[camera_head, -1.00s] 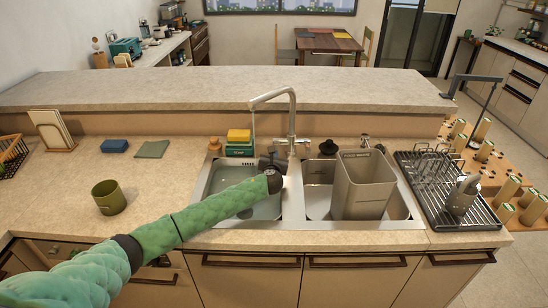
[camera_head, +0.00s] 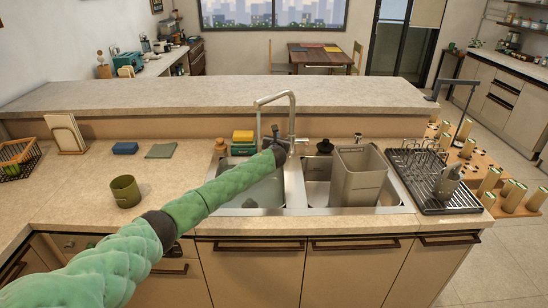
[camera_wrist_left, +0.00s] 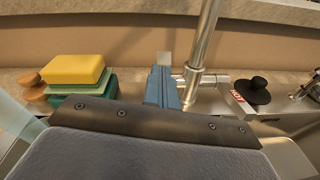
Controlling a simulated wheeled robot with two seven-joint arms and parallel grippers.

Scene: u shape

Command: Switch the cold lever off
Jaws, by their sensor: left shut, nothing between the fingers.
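The metal faucet (camera_head: 291,112) stands behind the double sink, its spout over the left basin. A side lever (camera_head: 301,140) shows to the right of its column. In the left wrist view the column (camera_wrist_left: 205,45) rises just right of my fingers, with a horizontal lever part (camera_wrist_left: 218,80) and a red label (camera_wrist_left: 237,96) beyond it. My left gripper (camera_head: 277,147) is at the left side of the faucet base. Its fingers (camera_wrist_left: 162,88) are shut and empty, close to the column; contact cannot be told. The faucet's left side is hidden behind them. My right gripper is out of view.
A yellow sponge (camera_wrist_left: 73,70) on green boxes stands left of the faucet. A black stopper (camera_head: 325,146) is at its right. A grey bin (camera_head: 359,174) stands in the right basin. A drying rack (camera_head: 433,180) is further right. A raised ledge (camera_head: 210,95) runs behind.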

